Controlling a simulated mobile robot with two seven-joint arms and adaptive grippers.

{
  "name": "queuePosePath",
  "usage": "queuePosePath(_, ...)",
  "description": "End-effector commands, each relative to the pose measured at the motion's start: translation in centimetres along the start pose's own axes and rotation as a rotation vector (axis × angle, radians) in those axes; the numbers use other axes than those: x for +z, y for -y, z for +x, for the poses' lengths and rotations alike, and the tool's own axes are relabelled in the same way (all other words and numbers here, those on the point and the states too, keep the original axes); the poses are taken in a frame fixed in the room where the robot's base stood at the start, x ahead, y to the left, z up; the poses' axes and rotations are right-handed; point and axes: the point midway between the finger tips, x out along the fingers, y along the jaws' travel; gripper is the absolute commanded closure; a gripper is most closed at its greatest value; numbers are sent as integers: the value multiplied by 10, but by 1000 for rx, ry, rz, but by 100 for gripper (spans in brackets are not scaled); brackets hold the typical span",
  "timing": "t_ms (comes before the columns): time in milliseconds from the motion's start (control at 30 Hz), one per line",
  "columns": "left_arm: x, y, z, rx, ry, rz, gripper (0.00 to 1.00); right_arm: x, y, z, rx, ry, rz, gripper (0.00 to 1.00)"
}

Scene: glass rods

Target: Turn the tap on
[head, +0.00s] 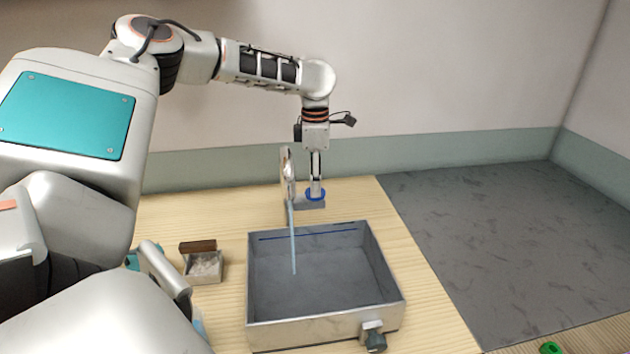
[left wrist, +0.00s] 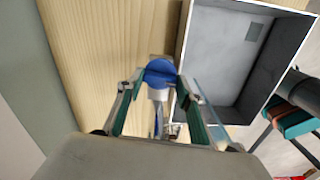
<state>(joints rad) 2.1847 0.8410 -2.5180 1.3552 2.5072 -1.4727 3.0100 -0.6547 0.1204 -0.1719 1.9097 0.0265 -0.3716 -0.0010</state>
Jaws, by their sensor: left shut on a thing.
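The tap stands behind the grey sink (head: 262,333), with a curved chrome spout (head: 288,170) and a round blue handle (head: 316,196). In the left wrist view the blue handle (left wrist: 160,72) sits between the fingertips of my left gripper. My left gripper (head: 316,186) points straight down and is shut on the handle. A thin light-blue stream of water (head: 292,240) falls from the spout into the sink; it also shows in the left wrist view (left wrist: 206,100). The gripper hides part of the handle and its base.
A small open box (head: 204,268) with a brown block (head: 198,246) stands left of the sink. A valve (head: 373,338) sticks out from the sink's front. The dark grey surface (head: 500,240) at right is mostly clear. A green object (head: 550,347) is at the bottom edge.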

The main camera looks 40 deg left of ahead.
Motion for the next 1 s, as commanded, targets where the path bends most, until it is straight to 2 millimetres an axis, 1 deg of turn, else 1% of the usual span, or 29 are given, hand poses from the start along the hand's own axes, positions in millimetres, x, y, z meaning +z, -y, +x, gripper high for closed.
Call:
queuePosePath(33,1,0,-1,1,3,0,61,0,0,0,0,0,0,60)
queuePosePath(67,1,0,-1,1,3,0,57,0,0,0,0,0,0,60)
queuePosePath(533,0,0,0,-1,2,16,57,1,1,0,0,2,3,60)
queuePosePath(1000,0,0,2,-3,1,155,57,0,0,0,0,0,1,60)
